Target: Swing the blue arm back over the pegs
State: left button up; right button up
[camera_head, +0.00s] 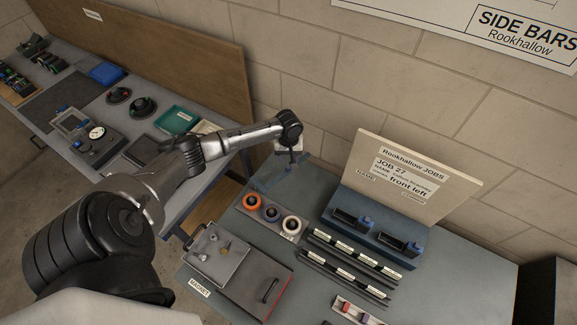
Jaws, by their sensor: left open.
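My left arm reaches in from the left over the gap between two benches, and its wrist bends down at the back left of the front bench. My left gripper (293,160) points down there, small and partly hidden by my wrist, with its jaws open. A thin blue flat piece (268,181), which looks like the blue arm, lies just below and left of the gripper. I cannot tell whether they touch. My right gripper is not in view.
A job board (408,180) stands behind blue-black holders (352,219). A red-edged panel with a handle (268,290) lies in front. The bench's right side is clear.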

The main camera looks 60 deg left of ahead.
aim_at(288, 167)
pick_arm(q)
jog(key=shift+f, duration=3.45)
grip_shut()
